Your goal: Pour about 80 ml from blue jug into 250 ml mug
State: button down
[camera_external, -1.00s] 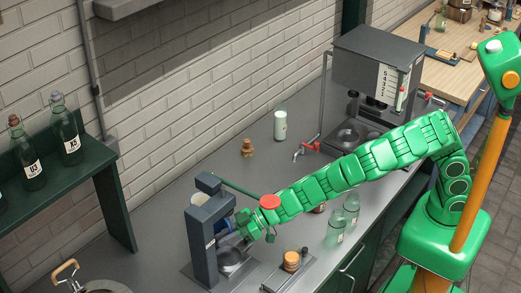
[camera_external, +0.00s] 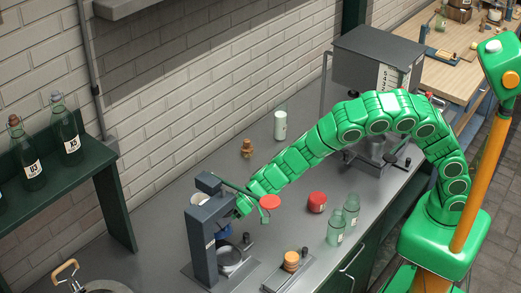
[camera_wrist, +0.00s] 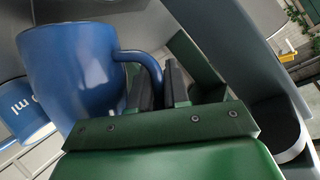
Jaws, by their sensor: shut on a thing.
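The blue jug (camera_wrist: 72,70) fills the left of the wrist view, with its handle towards my gripper (camera_wrist: 172,90). My gripper is shut on that handle. In the external view my gripper (camera_external: 240,206) is beside a dark upright stand, and a small blue part of the jug (camera_external: 222,231) shows low beside it. A second blue vessel with a label ending in "ml" (camera_wrist: 28,122) shows at the left edge of the wrist view; it looks like the mug, but the number cannot be read. The jug's contents are hidden.
The dark stand (camera_external: 203,245) with a round pan at its foot is close to my gripper. A red lidded container (camera_external: 317,202), green glass bottles (camera_external: 336,228) and a stack of round tan pieces (camera_external: 291,261) stand to the right.

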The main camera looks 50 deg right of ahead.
jog(key=shift+w+d+r+m+g, duration=0.25)
jog(key=shift+w+r+m, duration=0.15)
jog(key=shift+w, duration=0.1)
jog(key=shift+w+d+r+m+g, duration=0.1)
jog(key=shift+w+r+m+g, duration=0.15)
jog(key=shift+w+r+m, duration=0.2)
jog(key=shift+w+d+r+m+g+y, duration=0.1)
jog(key=shift+w+r+m+g+y, duration=0.2)
jog(key=shift+r, duration=0.25)
jog(key=shift+w+d+r+m+g+y, duration=0.1)
jog(key=shift+w+r+m+g+y, duration=0.1)
jog(key=shift+r+m+y, duration=0.25)
jog(key=shift+r, duration=0.2)
jog(key=shift+w+d+r+m+g, duration=0.2)
jog(key=shift+w+r+m+g, duration=0.1)
jog(key=shift+w+r+m, duration=0.15)
jog(key=shift+w+r+p, duration=0.25)
jog(key=shift+r+p, duration=0.15)
jog(key=shift+r, duration=0.05)
jog(key=shift+w+d+r+m+g+y+p, duration=0.3)
jog(key=shift+w+r+m+y+p, duration=0.1)
jog(key=shift+m, duration=0.15)
jog(key=shift+w+d+r, duration=0.15)
jog(key=shift+w+r, duration=0.1)
jog(key=shift+w, duration=0.25)
dwell(0.7)
jog(key=shift+s, duration=0.1)
